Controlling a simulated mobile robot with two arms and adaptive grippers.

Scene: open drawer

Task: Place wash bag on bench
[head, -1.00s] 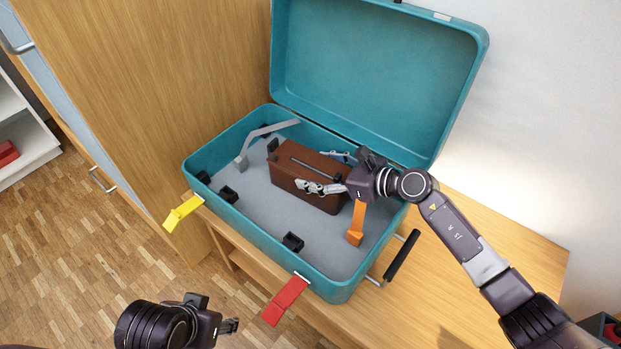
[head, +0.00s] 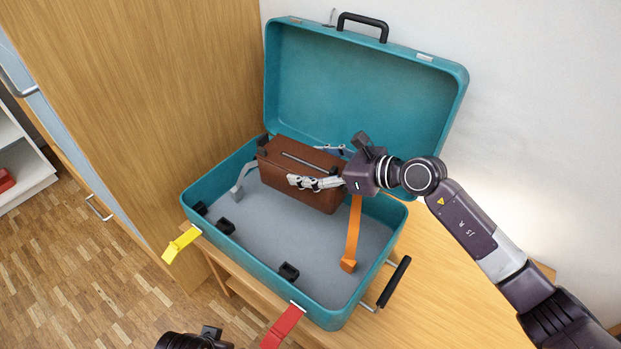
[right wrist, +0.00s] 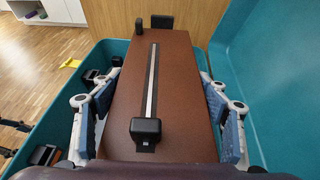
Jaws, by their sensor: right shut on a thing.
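The brown box-shaped wash bag (head: 318,196) has a silver strip along its top. It is inside the open teal suitcase (head: 240,252), toward the back, and looks raised above the grey floor. My right gripper (head: 318,166) is shut on it, one finger on each long side. In the right wrist view the wash bag (right wrist: 178,100) fills the space between the two blue finger pads. The suitcase stands on the wooden bench (head: 455,270). Only a small part of my left gripper (head: 212,340) shows at the bottom edge; its fingers are out of frame.
An orange strap (head: 352,235) and a grey strap (head: 243,176) lie in the suitcase. A yellow latch (head: 180,244) and a red latch (head: 282,326) stick out in front. The raised lid (head: 360,95) stands behind. Bare bench top is free at the right. A wooden cabinet (head: 130,110) borders the left.

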